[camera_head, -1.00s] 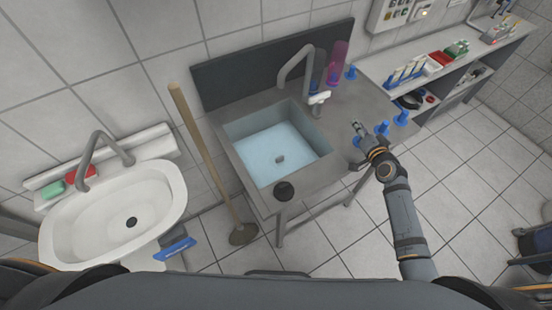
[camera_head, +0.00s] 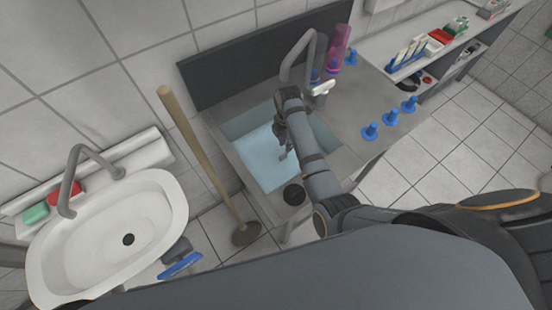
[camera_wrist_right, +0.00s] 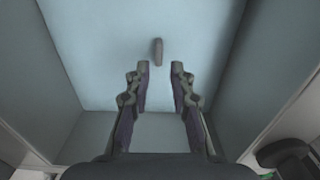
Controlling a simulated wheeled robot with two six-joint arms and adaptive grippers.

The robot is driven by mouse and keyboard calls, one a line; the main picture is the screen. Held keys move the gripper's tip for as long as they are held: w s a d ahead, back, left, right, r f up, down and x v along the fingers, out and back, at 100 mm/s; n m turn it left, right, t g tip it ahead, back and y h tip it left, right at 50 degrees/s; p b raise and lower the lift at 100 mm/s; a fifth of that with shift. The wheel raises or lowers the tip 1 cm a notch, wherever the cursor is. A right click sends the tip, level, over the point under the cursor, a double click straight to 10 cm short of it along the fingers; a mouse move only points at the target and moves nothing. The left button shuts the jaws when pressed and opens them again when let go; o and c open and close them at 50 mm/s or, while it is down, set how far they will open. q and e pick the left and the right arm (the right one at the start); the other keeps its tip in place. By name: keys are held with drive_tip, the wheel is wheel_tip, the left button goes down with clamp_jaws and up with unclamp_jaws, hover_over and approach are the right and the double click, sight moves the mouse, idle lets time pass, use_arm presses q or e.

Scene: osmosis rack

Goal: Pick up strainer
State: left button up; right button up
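The water-filled basin of the metal sink (camera_head: 232,130) is below my right gripper (camera_head: 284,148). A small grey upright piece, which looks like the strainer (camera_wrist_right: 157,50), stands on the basin floor in the right wrist view. In that view my right gripper (camera_wrist_right: 159,70) is open and empty, its two fingers on either side of the line to the strainer. The strainer lies just beyond the fingertips, apart from them. In the head view my right arm and gripper hide it, or it cannot be told apart. My left gripper is not in view.
A faucet (camera_head: 300,55) arches over the back of the basin. Blue stands (camera_head: 370,131) and a purple cylinder (camera_head: 339,42) are on the right counter. A wooden-handled plunger (camera_head: 195,140) leans left of the sink.

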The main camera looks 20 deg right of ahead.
sight(284, 155)
wheel_tip(284, 155, down, 5)
drive_tip(key=shift+d, duration=0.15)
drive_tip(key=shift+a+f, duration=0.2)
drive_tip(key=shift+f, duration=1.2)
drive_tip(key=shift+a+f, duration=0.2)
drive_tip(key=shift+f, duration=1.15)
clamp_jaws()
